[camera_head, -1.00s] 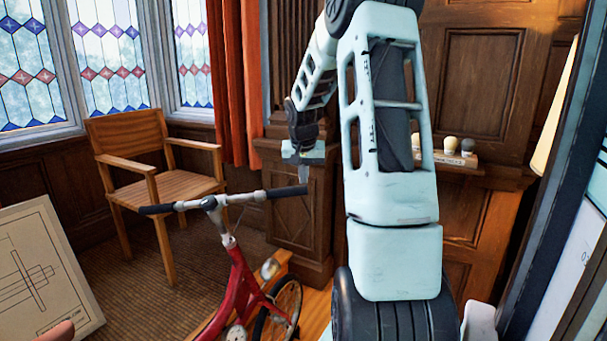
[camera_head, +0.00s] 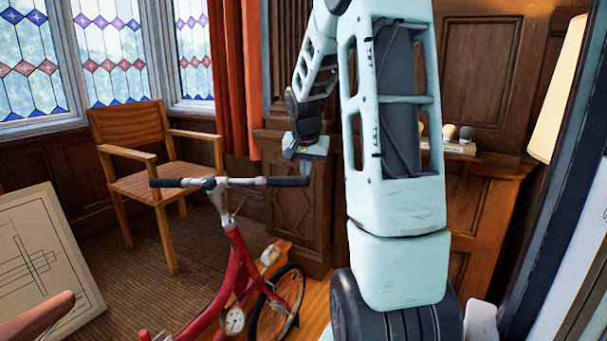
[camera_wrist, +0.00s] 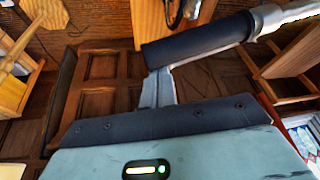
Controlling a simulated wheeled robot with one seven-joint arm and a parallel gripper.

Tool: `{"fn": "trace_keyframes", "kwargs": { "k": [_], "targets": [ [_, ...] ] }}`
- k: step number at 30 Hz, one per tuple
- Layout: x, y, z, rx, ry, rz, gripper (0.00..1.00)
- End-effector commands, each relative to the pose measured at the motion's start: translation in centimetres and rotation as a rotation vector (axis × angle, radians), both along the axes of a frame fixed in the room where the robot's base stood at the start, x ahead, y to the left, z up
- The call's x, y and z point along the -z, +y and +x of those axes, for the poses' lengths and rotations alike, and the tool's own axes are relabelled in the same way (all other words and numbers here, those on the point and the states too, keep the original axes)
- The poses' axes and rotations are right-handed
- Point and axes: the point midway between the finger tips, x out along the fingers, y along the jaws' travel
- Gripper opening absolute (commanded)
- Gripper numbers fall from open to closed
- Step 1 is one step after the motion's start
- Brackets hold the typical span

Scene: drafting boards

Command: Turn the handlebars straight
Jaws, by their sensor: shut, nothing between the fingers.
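A red bicycle (camera_head: 236,281) stands in the lower middle of the head view, with silver handlebars and dark grips. The handlebars (camera_head: 222,183) lie almost level across the picture. My gripper (camera_head: 304,168) is at the right-hand grip (camera_head: 288,182), by its outer end. In the wrist view, the shut fingers (camera_wrist: 158,88) reach up to the end of the dark grip (camera_wrist: 195,42). They are beside it, not around it, and seem to touch it. The silver bar (camera_wrist: 270,18) runs off to the upper right. The lower part of the bicycle is cut off.
A wooden armchair (camera_head: 160,185) stands behind the handlebars on the left. A drawing board (camera_head: 40,255) leans at the lower left. Wood-panelled furniture (camera_head: 300,222) is behind my gripper. A lamp (camera_head: 557,95) and dark frame bound the right side.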

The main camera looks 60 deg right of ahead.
Motion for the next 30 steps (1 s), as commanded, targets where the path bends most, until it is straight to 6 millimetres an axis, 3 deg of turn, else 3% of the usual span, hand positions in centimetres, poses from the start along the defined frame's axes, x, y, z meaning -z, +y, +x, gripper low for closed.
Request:
{"fn": "trace_keyframes", "kwargs": {
  "k": [1, 12, 25, 30],
  "targets": [
    [1.1, 0.9, -0.4, 0.023, -0.01, 0.001, 0.0],
    [2.1, 4.9, -3.0, 0.117, -0.043, 0.006, 0.0],
    [2.0, 5.0, -3.1, 0.118, -0.042, 0.005, 0.0],
    [1.6, 4.2, -2.7, 0.118, -0.042, 0.006, 0.0]
  ]
}}
